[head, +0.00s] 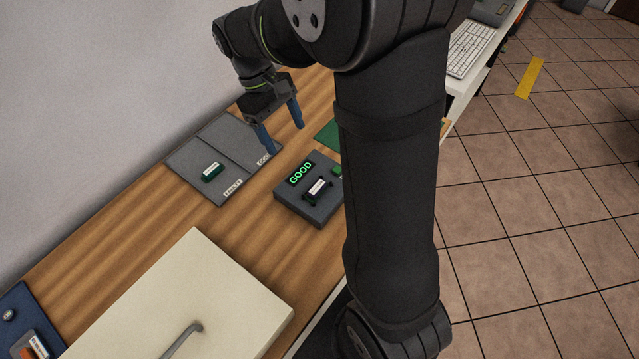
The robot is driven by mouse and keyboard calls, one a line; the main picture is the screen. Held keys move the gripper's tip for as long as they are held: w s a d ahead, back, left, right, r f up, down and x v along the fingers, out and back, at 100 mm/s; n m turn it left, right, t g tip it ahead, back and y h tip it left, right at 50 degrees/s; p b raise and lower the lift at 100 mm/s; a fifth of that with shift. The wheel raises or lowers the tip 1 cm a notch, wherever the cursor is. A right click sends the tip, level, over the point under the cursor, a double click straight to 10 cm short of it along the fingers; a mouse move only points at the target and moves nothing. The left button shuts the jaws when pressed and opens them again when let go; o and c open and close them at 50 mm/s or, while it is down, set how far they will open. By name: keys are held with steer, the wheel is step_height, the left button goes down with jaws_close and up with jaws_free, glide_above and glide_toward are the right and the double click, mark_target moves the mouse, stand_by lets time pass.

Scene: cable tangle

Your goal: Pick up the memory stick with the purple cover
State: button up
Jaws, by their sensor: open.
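I see no memory stick with a purple cover in this view. A green stick with a white label (211,171) lies on the part of a grey tray (225,142) marked FAULTY. The tray's other part is marked GOOD and looks bare. A dark stick with a white label (317,188) sits on a dark grey tester (300,206) whose green display reads GOOD. My gripper (283,138) is open and empty, its two blue fingers pointing down above the far right end of the tray, near the tester. My arm hides part of the bench to the right of the tester.
A large cream box with a grey handle (180,300) takes up the near bench. A blue tray (14,301) at bottom left holds an orange and white item (38,344). A green mat (328,136) lies partly behind my arm. Bare wood lies between tray and box.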

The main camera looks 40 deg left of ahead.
glide_toward(316, 186)
steer(key=f, duration=0.1)
steer(key=s+f, duration=0.1)
steer(key=f, duration=0.1)
steer(key=shift+d+f, duration=0.1)
steer(key=shift+w+d+x, duration=0.15)
steer(key=shift+x, duration=0.75)
steer(key=shift+w+d+x, duration=0.15)
steer(key=shift+x, duration=0.75)
steer(key=shift+w+d+x, duration=0.15)
steer(key=shift+x, duration=0.75)
steer(key=shift+c, duration=0.4)
steer(key=shift+r, duration=0.25)
steer(key=c, duration=0.7)
steer(key=shift+r, duration=0.1)
